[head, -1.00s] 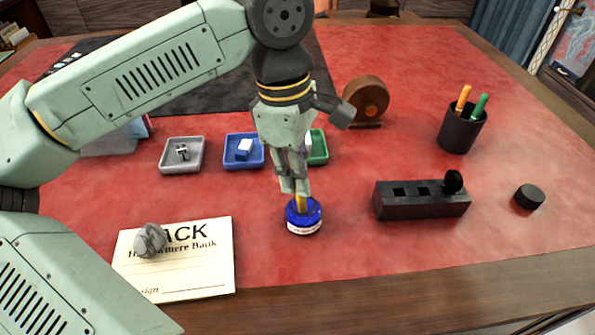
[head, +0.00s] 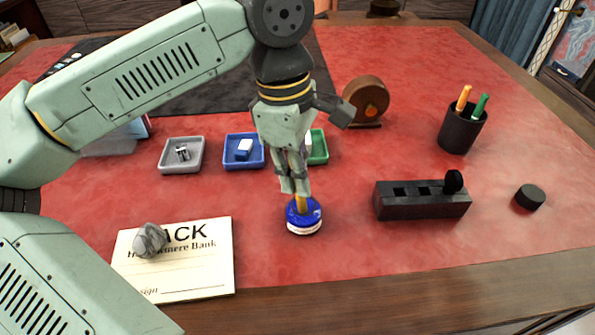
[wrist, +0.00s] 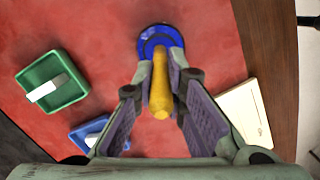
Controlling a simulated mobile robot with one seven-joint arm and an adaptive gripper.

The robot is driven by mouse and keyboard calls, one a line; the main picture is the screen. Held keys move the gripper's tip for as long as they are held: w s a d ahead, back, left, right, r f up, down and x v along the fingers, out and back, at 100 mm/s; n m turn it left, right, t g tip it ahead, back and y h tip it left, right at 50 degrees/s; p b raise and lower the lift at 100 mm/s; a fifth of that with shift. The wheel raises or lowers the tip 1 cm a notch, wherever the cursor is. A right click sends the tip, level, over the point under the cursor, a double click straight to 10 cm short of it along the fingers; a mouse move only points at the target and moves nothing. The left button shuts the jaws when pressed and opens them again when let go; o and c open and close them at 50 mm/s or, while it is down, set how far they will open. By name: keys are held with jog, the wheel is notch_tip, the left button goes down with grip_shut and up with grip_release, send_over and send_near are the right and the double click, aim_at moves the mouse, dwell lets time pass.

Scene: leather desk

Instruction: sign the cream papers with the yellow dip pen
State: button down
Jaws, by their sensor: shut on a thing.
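The yellow dip pen (wrist: 160,88) stands upright between the fingers of my gripper (head: 295,186), which is shut on it. In the head view only a short yellow length (head: 301,205) shows below the fingertips. Its lower end is in the blue ink pot (head: 304,222); the tip is hidden inside. The cream papers (head: 205,272) lie at the front left of the desk, with printed lettering and a "sign" line near the lower edge. A grey crumpled lump (head: 150,241) rests on them. The papers also show in the wrist view (wrist: 246,112), right of my gripper.
Behind stand a grey tray (head: 165,165), a blue tray (head: 230,160) and a green tray (head: 321,152). To the right are a black slotted block (head: 420,204), a black round lid (head: 530,197), a pen cup (head: 460,130) and a brown round holder (head: 366,98). Red desk lies bare between pot and papers.

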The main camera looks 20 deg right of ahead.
jog(key=shift+r+p, duration=2.4)
jog(key=shift+r, duration=1.1)
